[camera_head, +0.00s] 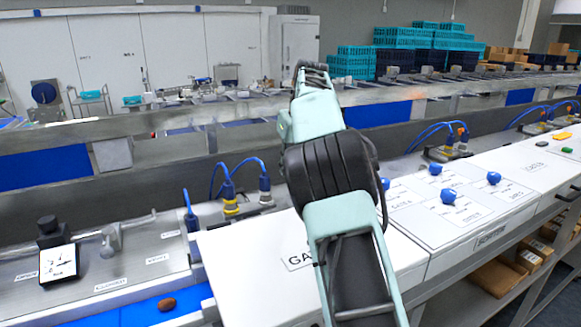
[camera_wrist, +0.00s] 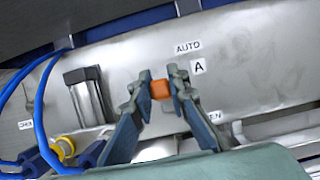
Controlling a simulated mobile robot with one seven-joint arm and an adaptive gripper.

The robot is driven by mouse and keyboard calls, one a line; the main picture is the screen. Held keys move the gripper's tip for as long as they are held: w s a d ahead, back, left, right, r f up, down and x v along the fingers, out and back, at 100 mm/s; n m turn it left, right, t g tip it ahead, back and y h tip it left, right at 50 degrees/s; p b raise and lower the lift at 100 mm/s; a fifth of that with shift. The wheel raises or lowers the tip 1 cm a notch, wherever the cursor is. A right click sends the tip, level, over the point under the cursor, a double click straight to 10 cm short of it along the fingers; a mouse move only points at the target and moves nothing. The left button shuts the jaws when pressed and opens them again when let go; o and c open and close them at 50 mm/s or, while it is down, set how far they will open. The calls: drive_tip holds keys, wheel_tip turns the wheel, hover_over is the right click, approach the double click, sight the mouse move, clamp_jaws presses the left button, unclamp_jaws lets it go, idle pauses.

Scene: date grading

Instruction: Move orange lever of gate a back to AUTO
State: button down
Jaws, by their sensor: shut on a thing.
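The orange lever (camera_wrist: 160,89) of gate A shows in the wrist view as a small orange block on a steel panel. My gripper (camera_wrist: 159,88) is shut on it, one finger on each side. The AUTO label (camera_wrist: 187,47) is above and to the right of the lever, with the label A (camera_wrist: 198,67) below it. A partly covered label ending in "EN" (camera_wrist: 214,116) is below right. The lever's lower part is hidden behind my fingers. In the head view my own arm hides the lever and the gripper.
A pneumatic cylinder (camera_wrist: 88,94) and blue hoses (camera_wrist: 41,90) are left of the lever. In the head view, white cabinets (camera_head: 250,245) stand in front of the conveyor, with blue knobs (camera_head: 448,196) at right. A date (camera_head: 167,304) lies on the blue belt.

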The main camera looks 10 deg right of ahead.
drive_tip(key=shift+w+a+f+g, duration=0.1)
drive_tip(key=shift+w+g, duration=0.25)
drive_tip(key=shift+g, duration=0.15)
idle(0.4)
drive_tip(key=c, duration=1.8)
unclamp_jaws()
drive_tip(key=shift+c, duration=0.2)
drive_tip(key=shift+v, duration=1.5)
drive_tip(key=s+d, duration=0.3)
drive_tip(key=s, duration=0.8)
drive_tip(key=shift+s+d, duration=0.25)
drive_tip(key=shift+d, duration=0.05)
